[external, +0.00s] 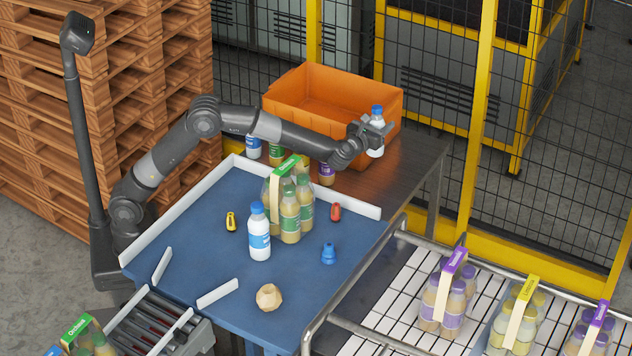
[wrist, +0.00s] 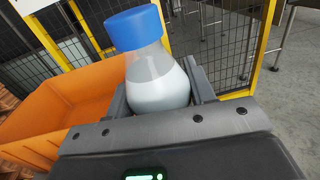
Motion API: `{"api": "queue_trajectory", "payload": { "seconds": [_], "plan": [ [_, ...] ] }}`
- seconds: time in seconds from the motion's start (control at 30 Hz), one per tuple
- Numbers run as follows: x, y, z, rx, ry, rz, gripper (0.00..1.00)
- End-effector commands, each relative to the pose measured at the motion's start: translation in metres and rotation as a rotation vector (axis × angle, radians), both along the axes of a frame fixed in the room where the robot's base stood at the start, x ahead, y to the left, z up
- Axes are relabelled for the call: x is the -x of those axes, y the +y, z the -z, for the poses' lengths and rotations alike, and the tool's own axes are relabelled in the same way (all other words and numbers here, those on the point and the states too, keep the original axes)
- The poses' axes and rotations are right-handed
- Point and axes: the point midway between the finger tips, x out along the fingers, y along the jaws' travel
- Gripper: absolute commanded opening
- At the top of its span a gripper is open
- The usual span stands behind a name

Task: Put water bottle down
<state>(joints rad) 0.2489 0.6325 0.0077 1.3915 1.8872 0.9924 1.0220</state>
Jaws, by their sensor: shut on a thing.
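My gripper (external: 372,134) is shut on a water bottle (external: 377,142) with a blue cap and a clear and white body. It holds the bottle roughly upright at the right front of the orange crate, above the dark table (external: 408,152). In the wrist view the bottle (wrist: 155,75) stands between the jaws (wrist: 158,100), with the cap at the top and its lower part hidden by the gripper. I cannot tell whether its base touches the table. Another blue-capped white bottle (external: 259,240) stands upright on the blue table.
The orange crate (external: 300,101) looks empty. Several bottles (external: 327,172) stand in front of it, partly hidden by my arm. The blue table (external: 190,235) holds a green-labelled pack (external: 290,215), a yellow item (external: 231,221), a red item (external: 336,212), a blue item (external: 328,254) and a tan lump (external: 268,297).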

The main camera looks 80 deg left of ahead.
Motion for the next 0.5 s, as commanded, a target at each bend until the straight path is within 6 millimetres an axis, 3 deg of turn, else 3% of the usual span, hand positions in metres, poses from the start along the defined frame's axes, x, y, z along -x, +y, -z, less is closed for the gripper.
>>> {"api": "queue_trajectory", "payload": {
  "seconds": [0.1, 0.2, 0.37, 0.5],
  "plan": [
    [-0.012, 0.019, 0.026, 0.0, 0.001, -0.054, 0.18],
    [-0.018, 0.029, 0.04, -0.002, 0.0, -0.084, 0.18],
    [-0.021, 0.036, 0.057, -0.001, 0.001, -0.107, 0.18],
    [-0.021, 0.037, 0.084, -0.001, 0.002, -0.11, 0.18]
  ]
}}
